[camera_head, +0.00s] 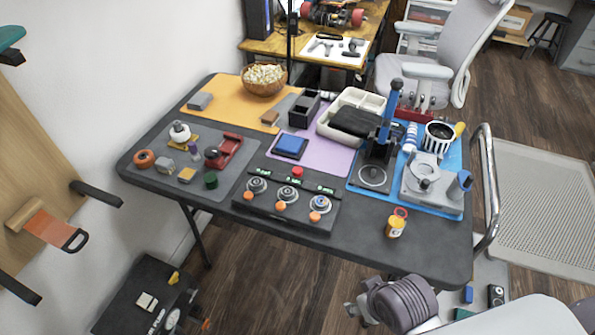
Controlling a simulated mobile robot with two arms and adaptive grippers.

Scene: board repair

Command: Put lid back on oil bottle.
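A small orange-yellow bottle with a pale label (396,227) stands near the front right edge of the dark table. A red ring-shaped piece (401,212) shows right behind its top. It may be the lid, but I cannot tell whether it touches the bottle. My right gripper (357,309) is low in front of the table's front edge, below and apart from the bottle. Its fingers are small and partly hidden, so I cannot tell if they are open or hold anything. My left gripper is not in view.
A control panel with several knobs (287,200) lies left of the bottle. A blue-handled press (384,135) and a grey fixture (428,183) stand behind it. A curved metal rail (493,190) borders the table's right side. The table around the bottle is clear.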

